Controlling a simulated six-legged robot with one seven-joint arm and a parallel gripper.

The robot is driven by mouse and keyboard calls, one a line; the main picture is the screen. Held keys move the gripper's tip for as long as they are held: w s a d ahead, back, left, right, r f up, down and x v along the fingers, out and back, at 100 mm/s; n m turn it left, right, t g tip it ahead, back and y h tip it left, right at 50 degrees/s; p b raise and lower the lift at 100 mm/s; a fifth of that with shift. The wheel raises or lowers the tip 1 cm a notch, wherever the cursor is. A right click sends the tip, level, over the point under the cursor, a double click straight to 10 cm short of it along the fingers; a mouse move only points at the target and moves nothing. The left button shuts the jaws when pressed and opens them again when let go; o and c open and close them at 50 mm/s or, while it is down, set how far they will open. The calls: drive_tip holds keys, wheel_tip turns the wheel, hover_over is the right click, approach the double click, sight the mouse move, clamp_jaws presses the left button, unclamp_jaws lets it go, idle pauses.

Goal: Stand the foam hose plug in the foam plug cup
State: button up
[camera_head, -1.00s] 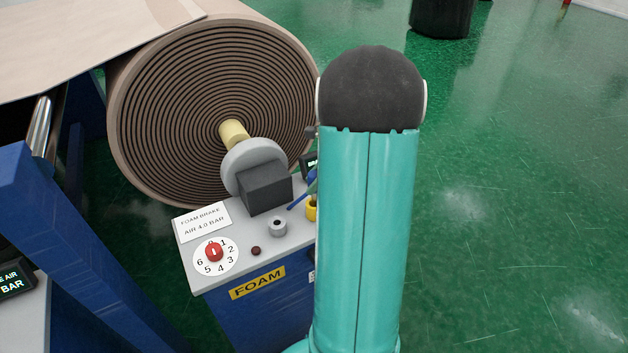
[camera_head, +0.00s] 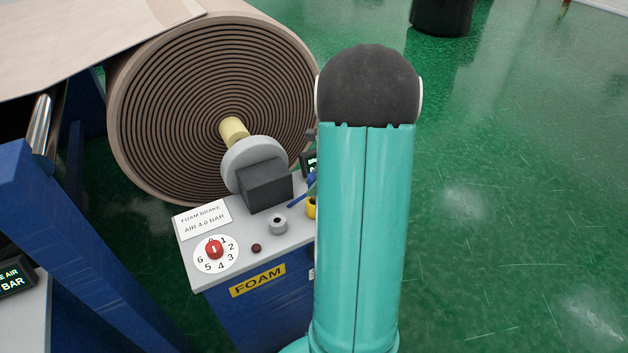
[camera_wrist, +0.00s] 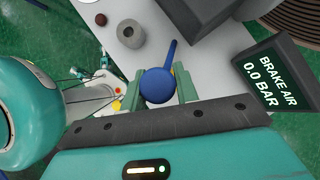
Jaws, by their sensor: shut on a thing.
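The foam hose plug (camera_wrist: 157,86) is blue, with a round head and a thin stem. In the wrist view my gripper (camera_wrist: 160,88) has its green fingers on either side of the head and is shut on it. The stem points up the picture, over the grey console top. In the head view a blue piece (camera_head: 301,196) shows at the left edge of my arm; my gripper is hidden there. A small grey cylinder with a dark hole, which looks like the foam plug cup (camera_head: 279,225), stands on the console; it also shows in the wrist view (camera_wrist: 131,34), up and left of the plug.
The console (camera_head: 245,262) carries a red dial (camera_head: 214,249), a dark red button (camera_head: 256,248) and a dark block (camera_head: 265,186). A yellow part (camera_head: 311,207) is half hidden by my arm. A display (camera_wrist: 268,82) reads 0.0 bar. A large wrapped roll (camera_head: 180,110) stands behind.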

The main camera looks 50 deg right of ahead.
drive_tip(key=shift+f, duration=1.8)
drive_tip(key=o, duration=1.2)
drive_tip(key=shift+c, duration=0.2)
drive_tip(key=shift+r, duration=0.1)
drive_tip(key=v, duration=1.3)
drive_tip(key=shift+r, duration=0.3)
drive_tip(key=shift+s+d, duration=0.1)
drive_tip(key=shift+s, duration=0.05)
